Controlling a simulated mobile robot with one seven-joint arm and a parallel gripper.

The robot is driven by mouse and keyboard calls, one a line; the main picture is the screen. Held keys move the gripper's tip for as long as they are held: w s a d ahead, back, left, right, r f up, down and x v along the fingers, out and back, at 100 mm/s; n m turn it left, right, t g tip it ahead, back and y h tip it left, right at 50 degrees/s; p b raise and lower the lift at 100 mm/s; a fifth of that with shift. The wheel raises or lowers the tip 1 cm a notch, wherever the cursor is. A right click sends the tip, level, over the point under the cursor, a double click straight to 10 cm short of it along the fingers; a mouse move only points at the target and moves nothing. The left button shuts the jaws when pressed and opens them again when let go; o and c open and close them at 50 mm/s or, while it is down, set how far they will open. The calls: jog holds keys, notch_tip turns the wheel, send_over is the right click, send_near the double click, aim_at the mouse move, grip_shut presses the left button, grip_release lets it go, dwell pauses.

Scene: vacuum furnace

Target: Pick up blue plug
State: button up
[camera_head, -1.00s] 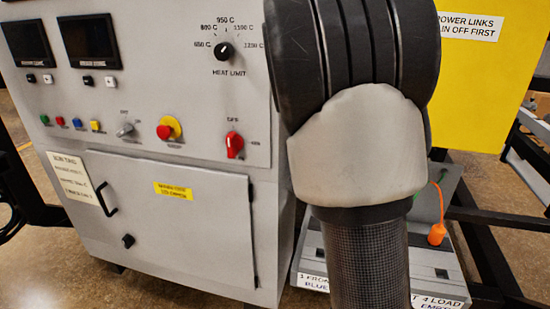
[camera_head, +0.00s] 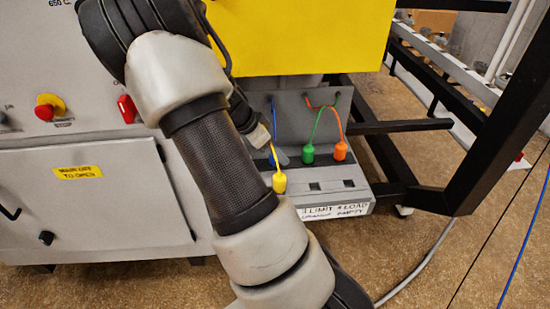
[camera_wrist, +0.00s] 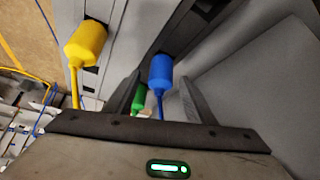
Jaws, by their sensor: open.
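The blue plug (camera_wrist: 161,70) shows in the wrist view, its blue cord hanging toward my gripper. My gripper (camera_wrist: 160,80) is open, with one finger on each side of the blue plug in the picture; I cannot tell whether they touch it. In the head view my arm hides most of the gripper and plug; the blue cord (camera_head: 273,116) runs down the grey plug panel (camera_head: 350,110). A yellow plug (camera_head: 279,182) sits lower on the panel and also shows left in the wrist view (camera_wrist: 86,43). A green plug (camera_wrist: 138,99) is partly hidden behind the left finger.
The green plug (camera_head: 309,153) and orange plug (camera_head: 340,150) sit close together on the panel, right of the gripper, with loose cords. Square sockets line the ledge near a label (camera_head: 335,212). A yellow panel (camera_head: 300,38) overhangs above. A black frame (camera_head: 490,140) stands right.

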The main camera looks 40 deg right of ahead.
jog(key=c, duration=1.2)
jog(key=shift+o, duration=0.2)
jog(key=shift+r, duration=0.2)
